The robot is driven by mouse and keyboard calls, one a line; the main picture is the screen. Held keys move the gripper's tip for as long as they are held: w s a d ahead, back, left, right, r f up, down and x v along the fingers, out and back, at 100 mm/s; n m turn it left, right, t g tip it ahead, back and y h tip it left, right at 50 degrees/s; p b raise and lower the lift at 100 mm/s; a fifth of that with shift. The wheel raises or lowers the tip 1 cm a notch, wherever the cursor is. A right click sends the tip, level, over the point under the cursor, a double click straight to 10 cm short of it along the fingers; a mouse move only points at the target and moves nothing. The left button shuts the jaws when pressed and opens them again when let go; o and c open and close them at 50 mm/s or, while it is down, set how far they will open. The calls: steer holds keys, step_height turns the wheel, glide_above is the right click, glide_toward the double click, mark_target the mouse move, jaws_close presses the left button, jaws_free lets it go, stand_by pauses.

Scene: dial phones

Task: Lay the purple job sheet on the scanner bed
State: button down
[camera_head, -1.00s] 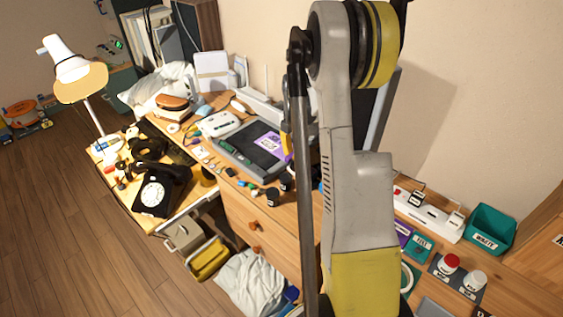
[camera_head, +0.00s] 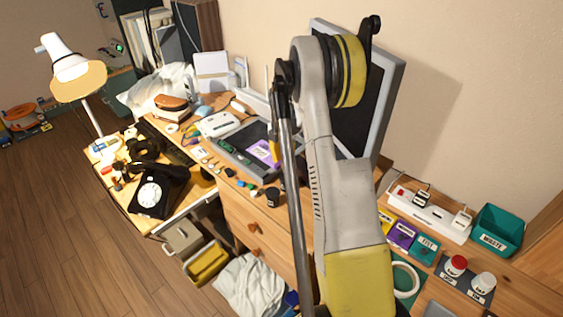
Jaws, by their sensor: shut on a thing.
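The purple job sheet (camera_head: 261,153), with a pale label on it, shows over the right part of a dark, grey-rimmed flat bed (camera_head: 236,165), which looks like the scanner bed, on the wooden desk. The sheet's right side is cut off by my arm. I cannot tell whether it lies flat on the bed or is held just above it. My arm crosses the middle of the view and reaches down behind itself near the sheet. My gripper is hidden behind the arm, so its jaws and what they hold do not show.
A black dial phone (camera_head: 156,191) and a lit lamp (camera_head: 75,75) stand left. A dark monitor (camera_head: 369,100) stands behind my arm. Small items and a dark jar (camera_head: 272,197) sit in front of the bed. Labelled bins, a power strip (camera_head: 430,213) and a teal bin (camera_head: 497,231) are right.

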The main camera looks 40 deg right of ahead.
steer(key=c, duration=1.5)
jaws_free()
steer(key=shift+f, duration=0.1)
step_height(320, 180, up, 12)
steer(key=p, duration=0.4)
steer(key=s+a+r+m+t, duration=0.1)
steer(key=a+r+m, duration=0.3)
steer(key=a+r, duration=0.55)
steer(key=s+a+r+m+t+h, duration=0.1)
steer(key=s+a+r+m, duration=0.15)
steer(key=a, duration=0.25)
steer(key=s+a+r+m+t, duration=0.1)
steer(key=s+a+r+m, duration=0.15)
steer(key=a, duration=0.35)
steer(key=shift+s+a+m+t+y, duration=0.15)
steer(key=shift+s+a+m+t, duration=0.5)
steer(key=shift+s+a+m, duration=1.35)
steer(key=shift+s+a+m+t+y, duration=0.2)
steer(key=shift+s+a+m+t, duration=0.8)
steer(key=shift+s+a, duration=1.65)
steer(key=shift+s+a+m+t+y, duration=0.15)
steer(key=shift+s+a+m+t, duration=0.2)
steer(key=shift+s+a+m, duration=1.8)
